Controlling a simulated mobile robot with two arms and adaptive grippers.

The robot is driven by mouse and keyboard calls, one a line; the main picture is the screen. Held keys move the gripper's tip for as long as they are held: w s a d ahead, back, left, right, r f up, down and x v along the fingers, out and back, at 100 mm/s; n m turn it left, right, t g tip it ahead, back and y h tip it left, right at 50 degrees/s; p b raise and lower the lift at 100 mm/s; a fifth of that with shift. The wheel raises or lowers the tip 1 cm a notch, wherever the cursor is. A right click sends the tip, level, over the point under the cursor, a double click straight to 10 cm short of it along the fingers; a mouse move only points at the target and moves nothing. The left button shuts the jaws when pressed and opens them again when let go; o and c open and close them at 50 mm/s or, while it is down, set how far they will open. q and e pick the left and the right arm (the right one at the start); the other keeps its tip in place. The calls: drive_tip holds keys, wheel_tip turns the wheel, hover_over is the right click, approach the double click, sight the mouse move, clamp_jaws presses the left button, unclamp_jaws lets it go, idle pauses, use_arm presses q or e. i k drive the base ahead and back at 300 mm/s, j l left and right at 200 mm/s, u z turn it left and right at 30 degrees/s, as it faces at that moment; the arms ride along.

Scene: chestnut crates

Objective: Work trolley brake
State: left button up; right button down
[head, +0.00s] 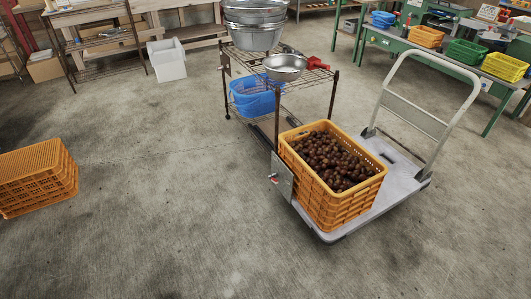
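A grey flatbed trolley (393,191) stands right of centre in the head view, with its pale tubular push handle (413,115) upright at the far right end. A small grey upright plate (283,181) with a red part (274,177) shows at the crates' left side, by the trolley's left edge. I cannot tell whether this is the brake or how it is set. The wheels are mostly hidden. Neither of my grippers is in view.
A wire rack (300,80) with metal bowls and a blue basket (254,99) stands close behind the trolley. A green workbench (440,55) is at the back right.

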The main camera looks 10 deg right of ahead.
sight(270, 177)
drive_tip(key=i, duration=1.05)
drive_tip(key=u, duration=0.4)
